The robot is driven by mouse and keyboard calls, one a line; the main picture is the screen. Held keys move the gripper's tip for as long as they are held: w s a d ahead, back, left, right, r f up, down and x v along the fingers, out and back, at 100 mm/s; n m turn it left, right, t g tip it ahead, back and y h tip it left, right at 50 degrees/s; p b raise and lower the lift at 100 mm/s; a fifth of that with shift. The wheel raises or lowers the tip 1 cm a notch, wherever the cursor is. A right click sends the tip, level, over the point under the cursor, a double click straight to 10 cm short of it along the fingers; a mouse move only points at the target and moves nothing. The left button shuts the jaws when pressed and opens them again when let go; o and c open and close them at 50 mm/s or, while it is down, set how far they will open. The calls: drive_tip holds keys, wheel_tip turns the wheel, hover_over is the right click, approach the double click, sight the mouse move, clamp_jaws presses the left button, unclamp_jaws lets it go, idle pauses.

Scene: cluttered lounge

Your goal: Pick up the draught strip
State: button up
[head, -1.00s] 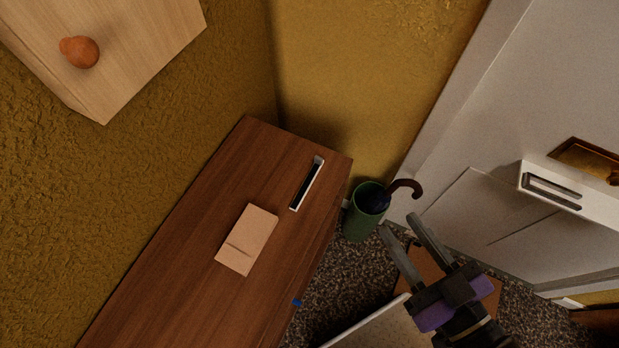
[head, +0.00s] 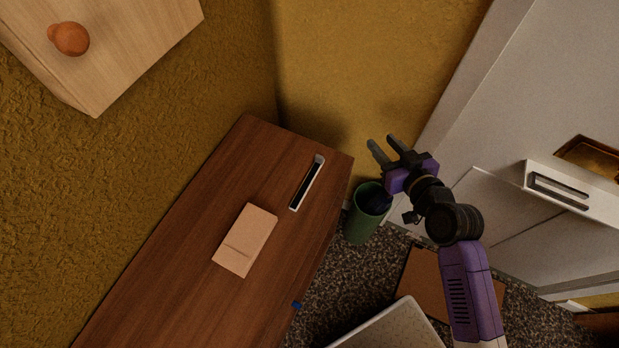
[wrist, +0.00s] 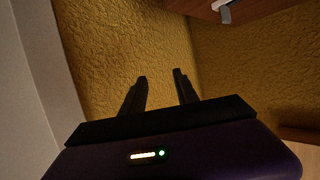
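The draught strip appears to be the narrow white-framed piece with a dark middle (head: 307,183), lying on the brown wooden cabinet top (head: 190,255) near its far right end. My gripper (head: 381,141) is right of the strip and apart from it, in front of the yellow wall and above the green bin. Its fingers are apart with nothing between them; the open fingers also show in the wrist view (wrist: 160,75). A pale end of something (wrist: 222,10) sits at the cabinet edge at the top of the wrist view; I cannot tell for sure that it is the strip.
A tan box or booklet (head: 246,240) lies left of the strip. A green bin (head: 362,225) stands beside the cabinet. A white door with a slotted white fitting (head: 557,187) is at right. A light wooden shelf (head: 130,50) bearing an orange-brown object (head: 70,39) is upper left.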

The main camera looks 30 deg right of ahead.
drive_tip(key=w+f+n+y, duration=0.1)
drive_tip(key=w+y, duration=0.1)
drive_tip(key=w, duration=0.2)
drive_tip(key=n+g+y, duration=0.4)
drive_tip(key=n+y, duration=0.3)
approach(322, 157)
drive_tip(key=x, duration=0.3)
drive_tip(key=shift+w+d+f, duration=0.1)
drive_tip(key=shift+w+d, duration=0.05)
drive_tip(key=shift+d, duration=0.05)
drive_tip(key=shift+a+f+n, duration=0.1)
drive_tip(key=shift+a+n, duration=0.1)
drive_tip(key=shift+n, duration=0.3)
drive_tip(key=shift+p+x, duration=0.75)
drive_tip(key=shift+x, duration=3)
drive_tip(key=shift+a, duration=0.15)
drive_tip(key=shift+c, duration=0.5)
clamp_jaws()
